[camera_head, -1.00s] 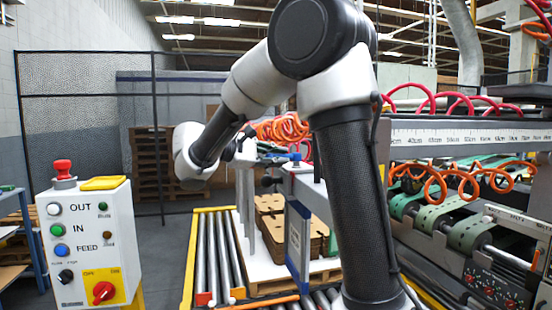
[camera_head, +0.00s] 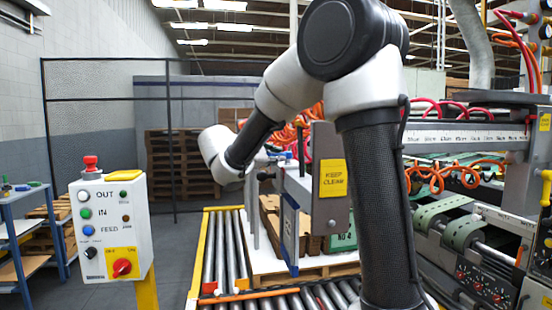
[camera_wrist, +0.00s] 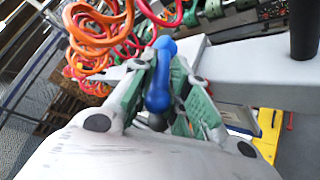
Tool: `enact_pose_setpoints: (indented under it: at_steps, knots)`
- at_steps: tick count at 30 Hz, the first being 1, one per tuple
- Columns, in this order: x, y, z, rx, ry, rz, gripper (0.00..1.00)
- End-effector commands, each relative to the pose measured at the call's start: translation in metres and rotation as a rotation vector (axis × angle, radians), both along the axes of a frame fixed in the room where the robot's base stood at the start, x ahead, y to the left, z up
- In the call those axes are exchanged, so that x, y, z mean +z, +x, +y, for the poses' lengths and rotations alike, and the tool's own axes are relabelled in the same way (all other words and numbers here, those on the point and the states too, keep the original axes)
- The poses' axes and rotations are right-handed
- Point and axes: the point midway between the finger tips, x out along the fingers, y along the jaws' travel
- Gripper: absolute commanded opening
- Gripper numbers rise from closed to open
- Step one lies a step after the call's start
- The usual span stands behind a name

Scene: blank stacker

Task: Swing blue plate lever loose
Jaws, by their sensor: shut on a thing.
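The blue lever (camera_wrist: 158,92) stands in the middle of the wrist view, a rounded handle with a ball-like end. My gripper (camera_wrist: 162,62) has its green-padded fingers on either side of the handle and is shut on it. The handle's lower end is partly hidden between the fingers. In the head view my arm reaches left and forward to a grey frame above the rollers. The gripper and lever are small and mostly hidden there. A blue-edged upright plate (camera_head: 289,234) hangs below that frame.
A grey panel with a yellow KEEP CLEAR sign (camera_head: 333,178) stands close beside my arm. A control box (camera_head: 112,225) is at left. Roller conveyors (camera_head: 222,250) and stacked brown sheets (camera_head: 270,222) lie below. Orange coiled hoses (camera_wrist: 97,32) hang near the gripper. The machine fills the right.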

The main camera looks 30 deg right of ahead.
Motion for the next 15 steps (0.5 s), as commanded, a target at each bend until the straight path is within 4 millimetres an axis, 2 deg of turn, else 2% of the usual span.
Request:
enact_pose_setpoints:
  at_steps: [7,15]
  knots:
    - [-0.0002,-0.0085,-0.0033,0.162,0.001,0.001,0.00]
    - [-0.0004,-0.0099,-0.0035,0.264,0.001,0.001,0.00]
